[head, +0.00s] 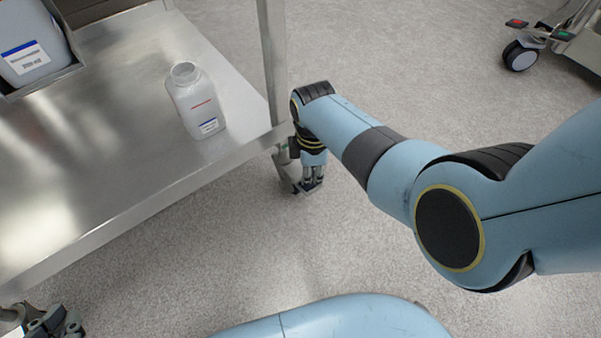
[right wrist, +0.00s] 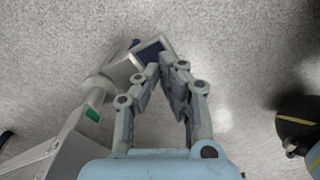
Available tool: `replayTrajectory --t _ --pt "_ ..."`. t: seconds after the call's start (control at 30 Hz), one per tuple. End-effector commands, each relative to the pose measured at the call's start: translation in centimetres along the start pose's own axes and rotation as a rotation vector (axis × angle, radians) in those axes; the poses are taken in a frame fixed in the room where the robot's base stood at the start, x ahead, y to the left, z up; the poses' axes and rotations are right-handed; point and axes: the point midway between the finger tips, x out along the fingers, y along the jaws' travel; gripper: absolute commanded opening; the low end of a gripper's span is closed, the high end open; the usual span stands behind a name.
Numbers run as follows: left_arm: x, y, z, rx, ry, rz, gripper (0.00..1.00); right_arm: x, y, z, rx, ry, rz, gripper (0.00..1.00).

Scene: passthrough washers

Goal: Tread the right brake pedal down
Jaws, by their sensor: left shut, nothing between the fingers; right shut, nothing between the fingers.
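The right caster (head: 283,165) of the steel cart stands below its near right corner, with a small green tab. A small dark blue pad (right wrist: 150,47), which looks like its brake pedal, sticks out from the pale caster housing (right wrist: 117,72) in the right wrist view. In the head view the pad (head: 308,187) shows low beside the caster. My right gripper (head: 314,178) points down with its fingers shut and empty. Its fingertips (right wrist: 172,62) appear right at the pad; I cannot tell whether they touch it. My left gripper is not in view.
The cart's steel shelf (head: 120,165) holds a white bottle (head: 196,102) near its right edge and a bin (head: 75,62) at the back left. Another caster (head: 50,322) shows at bottom left. Wheeled equipment (head: 522,52) stands at top right. The floor in front is clear.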

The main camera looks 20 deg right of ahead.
Motion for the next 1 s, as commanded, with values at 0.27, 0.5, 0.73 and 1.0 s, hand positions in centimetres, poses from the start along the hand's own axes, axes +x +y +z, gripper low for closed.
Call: replayTrajectory --t 0.27,0.5,0.73,1.0 --pt "0.0 0.0 0.2 -0.002 -0.005 0.0 0.0 0.0 0.0 0.0 0.0 0.0 0.0 0.0" --pt "0.1 0.1 0.6 -0.001 -0.009 0.0 0.0 0.6 -0.1 0.0 0.0 0.0 -0.002 0.0" --pt "0.2 0.1 1.0 -0.001 -0.014 0.001 0.0 1.3 -0.1 0.0 0.0 0.0 -0.002 0.0" --pt "0.4 0.1 1.6 -0.001 -0.021 0.002 0.0 2.1 0.0 0.0 0.0 0.0 -0.001 0.0"
